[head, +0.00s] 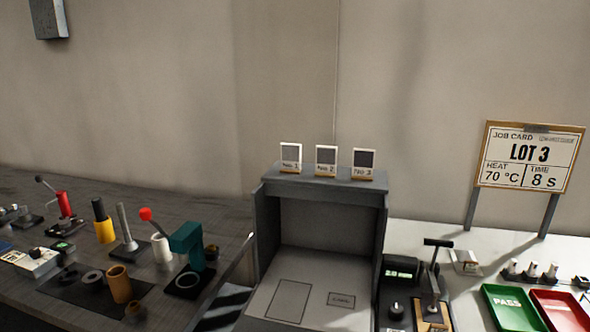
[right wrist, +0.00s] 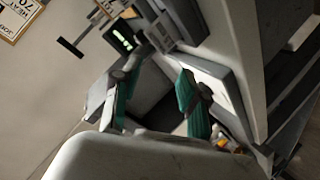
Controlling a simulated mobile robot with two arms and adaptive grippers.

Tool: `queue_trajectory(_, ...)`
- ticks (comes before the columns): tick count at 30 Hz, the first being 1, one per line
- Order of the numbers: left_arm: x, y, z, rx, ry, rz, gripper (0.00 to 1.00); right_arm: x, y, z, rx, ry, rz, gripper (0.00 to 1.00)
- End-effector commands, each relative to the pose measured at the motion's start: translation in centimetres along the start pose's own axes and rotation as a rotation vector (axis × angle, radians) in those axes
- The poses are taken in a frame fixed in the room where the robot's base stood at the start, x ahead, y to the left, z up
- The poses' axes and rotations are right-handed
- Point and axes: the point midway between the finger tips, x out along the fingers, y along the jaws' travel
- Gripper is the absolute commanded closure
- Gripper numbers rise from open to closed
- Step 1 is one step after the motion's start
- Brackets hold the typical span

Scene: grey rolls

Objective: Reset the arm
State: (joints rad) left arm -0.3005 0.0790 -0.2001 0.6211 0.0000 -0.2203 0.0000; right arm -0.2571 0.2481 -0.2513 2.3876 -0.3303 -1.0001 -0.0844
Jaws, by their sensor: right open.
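My right gripper (right wrist: 157,88) shows in the right wrist view with its two teal-padded fingers spread apart and nothing between them. A dark gap and grey surfaces lie beyond the fingers. The view is tilted, and a small lit green display (right wrist: 122,38) shows near the top left. Neither of my grippers shows in the head view, and my left gripper appears in no frame.
A grey open-fronted booth (head: 322,232) stands mid-bench, with three small numbered cards on top. Left are a teal press (head: 187,240) and several tools. Right are a lever device (head: 433,280), a job card board (head: 528,157), a green PASS tray (head: 512,306) and a red tray (head: 562,309).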

Motion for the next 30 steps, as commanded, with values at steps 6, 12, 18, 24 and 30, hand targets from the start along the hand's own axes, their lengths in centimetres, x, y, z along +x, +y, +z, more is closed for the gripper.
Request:
queue_trajectory(6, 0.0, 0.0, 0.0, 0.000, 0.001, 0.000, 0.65, -4.2, -4.8, 9.7, 0.184, -0.380, -0.181, 0.57)
queue_trajectory(12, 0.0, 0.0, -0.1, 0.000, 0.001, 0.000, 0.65, -8.6, -8.0, 14.7, 0.281, -0.615, -0.296, 0.57)
queue_trajectory(18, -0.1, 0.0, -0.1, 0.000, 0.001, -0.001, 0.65, -12.3, -10.5, 18.1, 0.345, -0.802, -0.387, 0.57)
queue_trajectory(24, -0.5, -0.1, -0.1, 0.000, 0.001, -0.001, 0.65, -8.8, -13.3, 21.8, 0.335, -0.817, -0.392, 0.57)
queue_trajectory(30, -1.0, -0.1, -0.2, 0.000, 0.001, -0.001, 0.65, -5.9, -16.9, 27.1, 0.327, -0.845, -0.405, 0.57)
